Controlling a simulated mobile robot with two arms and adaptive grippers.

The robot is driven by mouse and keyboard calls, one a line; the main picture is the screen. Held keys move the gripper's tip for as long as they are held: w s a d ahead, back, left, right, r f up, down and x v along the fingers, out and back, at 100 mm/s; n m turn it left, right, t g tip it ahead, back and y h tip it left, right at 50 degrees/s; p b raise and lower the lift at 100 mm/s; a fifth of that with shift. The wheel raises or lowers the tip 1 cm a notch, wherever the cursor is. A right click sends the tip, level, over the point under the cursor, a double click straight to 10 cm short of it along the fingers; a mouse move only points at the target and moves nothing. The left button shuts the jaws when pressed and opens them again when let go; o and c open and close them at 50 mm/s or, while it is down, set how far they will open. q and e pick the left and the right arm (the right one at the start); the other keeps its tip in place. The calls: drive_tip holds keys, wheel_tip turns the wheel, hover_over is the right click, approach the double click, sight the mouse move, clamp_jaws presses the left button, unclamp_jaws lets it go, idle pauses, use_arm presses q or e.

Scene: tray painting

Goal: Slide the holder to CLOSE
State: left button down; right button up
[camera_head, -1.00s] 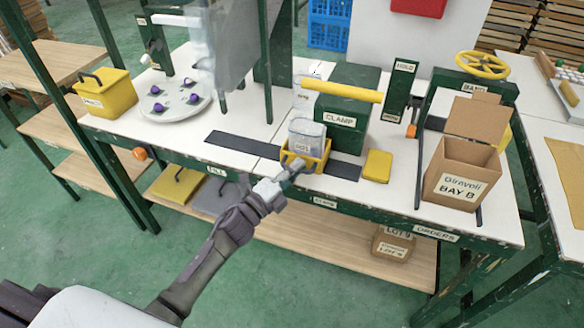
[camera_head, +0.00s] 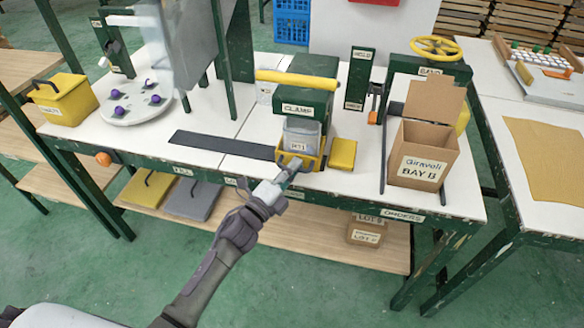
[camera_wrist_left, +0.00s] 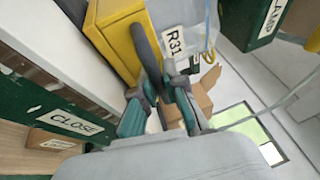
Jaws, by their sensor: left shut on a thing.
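The yellow holder (camera_head: 312,160) sits at the right end of the dark rail (camera_head: 222,145), in front of the green CLAMP block (camera_head: 308,98). A clear pouch with a printed label (camera_head: 302,135) stands in it. My left gripper (camera_head: 289,168) is at the holder's front, shut on its handle. In the left wrist view the fingers (camera_wrist_left: 163,92) close on the dark handle (camera_wrist_left: 146,50) beside the yellow holder wall (camera_wrist_left: 108,35). A CLOSE label (camera_wrist_left: 78,122) shows on the green bench edge there. My right gripper is not in view.
A yellow block (camera_head: 342,154) is right beside the holder. Further right stands an open BAY B carton (camera_head: 422,155). The rail left of the holder is bare. A round tray with purple knobs (camera_head: 135,105) and a yellow bin (camera_head: 65,100) are at the left.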

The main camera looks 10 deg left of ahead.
use_arm(q)
drive_tip(key=c, duration=1.2)
unclamp_jaws()
drive_tip(key=shift+d, duration=0.35)
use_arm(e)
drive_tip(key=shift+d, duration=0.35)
use_arm(q)
drive_tip(key=shift+a, duration=0.1)
drive_tip(key=v, duration=1.2)
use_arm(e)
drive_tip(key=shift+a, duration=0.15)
use_arm(q)
drive_tip(key=shift+f, duration=0.15)
